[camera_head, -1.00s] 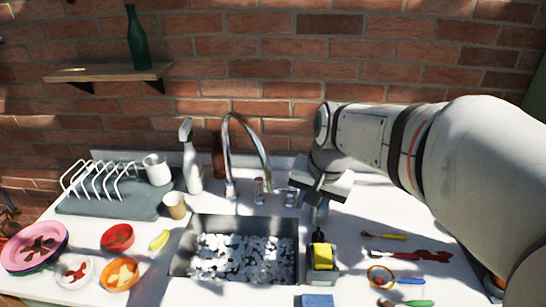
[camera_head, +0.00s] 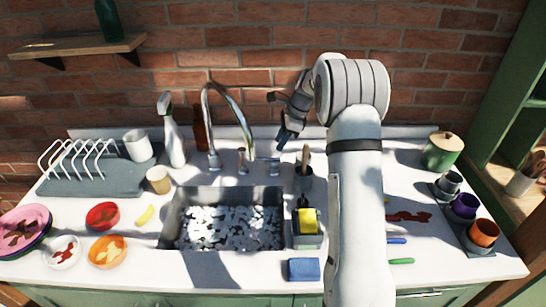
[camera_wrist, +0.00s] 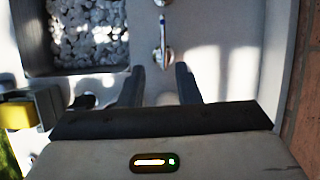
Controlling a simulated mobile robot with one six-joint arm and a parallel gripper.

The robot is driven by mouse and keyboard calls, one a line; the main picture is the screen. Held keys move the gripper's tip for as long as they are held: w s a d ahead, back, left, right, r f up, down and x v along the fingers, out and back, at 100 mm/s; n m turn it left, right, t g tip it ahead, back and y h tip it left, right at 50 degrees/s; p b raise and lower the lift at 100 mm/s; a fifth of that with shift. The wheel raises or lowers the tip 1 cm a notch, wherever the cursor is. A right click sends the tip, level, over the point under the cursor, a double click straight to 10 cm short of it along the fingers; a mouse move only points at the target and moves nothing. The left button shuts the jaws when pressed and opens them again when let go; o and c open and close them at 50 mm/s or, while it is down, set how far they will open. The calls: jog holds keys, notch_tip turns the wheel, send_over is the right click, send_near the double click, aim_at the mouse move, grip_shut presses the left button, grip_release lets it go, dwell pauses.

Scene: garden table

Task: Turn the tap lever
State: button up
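The chrome tap with a tall arched spout (camera_head: 214,112) stands behind the sink (camera_head: 172,222). A small chrome lever (camera_head: 272,165) sits to the right of the spout base. In the wrist view the lever (camera_wrist: 163,52) has a blue mark and lies just beyond the fingertips, roughly in line with the gap between them. My gripper (camera_head: 284,138) is above and slightly right of the lever, close to the wall. In the wrist view my gripper (camera_wrist: 159,78) has its two dark fingers spread apart with nothing held, and no contact with the lever shows.
A white spray bottle (camera_head: 174,140) and brown bottle (camera_head: 200,130) stand left of and behind the tap. The brick wall is close behind.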

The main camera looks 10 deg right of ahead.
aim_at(269, 162)
jog(key=shift+w+f, duration=0.35)
jog(key=shift+f, duration=0.3)
jog(key=p+x, duration=0.1)
jog(key=x, duration=0.6)
jog(key=shift+s+a+f+p, duration=0.1)
jog(key=shift+p, duration=0.25)
grip_shut()
